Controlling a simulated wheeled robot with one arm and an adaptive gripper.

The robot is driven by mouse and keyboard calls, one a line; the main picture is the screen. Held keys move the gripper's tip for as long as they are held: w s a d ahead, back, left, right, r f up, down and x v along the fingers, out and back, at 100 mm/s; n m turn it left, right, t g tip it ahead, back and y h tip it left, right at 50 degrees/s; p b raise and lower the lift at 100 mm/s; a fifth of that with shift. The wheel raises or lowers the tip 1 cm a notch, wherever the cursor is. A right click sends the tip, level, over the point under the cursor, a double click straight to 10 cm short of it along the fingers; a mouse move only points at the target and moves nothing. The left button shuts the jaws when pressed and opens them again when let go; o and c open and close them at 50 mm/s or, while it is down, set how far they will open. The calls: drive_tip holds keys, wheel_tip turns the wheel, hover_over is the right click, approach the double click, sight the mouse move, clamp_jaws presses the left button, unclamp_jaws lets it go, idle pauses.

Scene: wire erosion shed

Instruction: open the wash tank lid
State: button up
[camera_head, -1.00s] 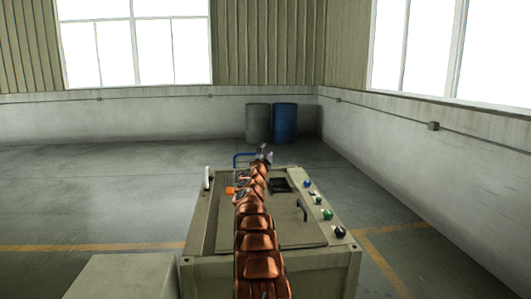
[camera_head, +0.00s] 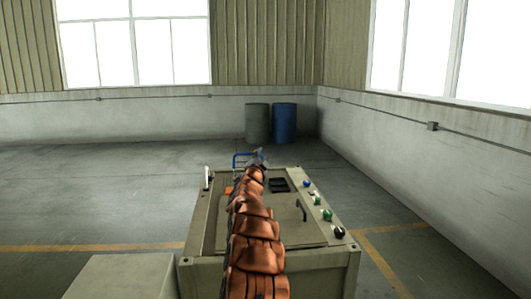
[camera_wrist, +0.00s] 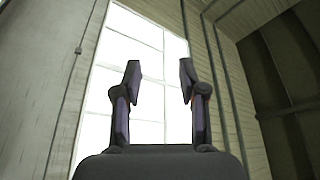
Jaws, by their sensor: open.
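The wash tank (camera_head: 310,263) is a beige box in front of me in the head view. Its flat lid (camera_head: 290,238) looks closed on top. A dark bar handle (camera_head: 302,209) stands on the lid's right side, clear of my arm. My copper arm runs over the tank and hides the middle of the lid. My gripper (camera_head: 258,155) is small and far off, near the tank's back edge, beyond and left of the handle. In the wrist view my gripper (camera_wrist: 159,82) has its two fingers apart with nothing between them. That view points up at a window, with no lid in it.
Blue, green and black knobs (camera_head: 320,200) line the tank's right edge. A blue bent pipe (camera_head: 240,156) rises at the back, near my gripper. A white lever (camera_head: 207,178) stands at the left edge. Two drums (camera_head: 284,123) are by the far wall. A beige box (camera_head: 125,277) is front left.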

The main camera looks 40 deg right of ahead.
drive_tip(key=r+v, duration=0.1)
drive_tip(key=v, duration=0.5)
drive_tip(key=shift+s+a+r, duration=0.2)
drive_tip(key=shift+s+a, duration=0.1)
drive_tip(key=shift+a, duration=0.15)
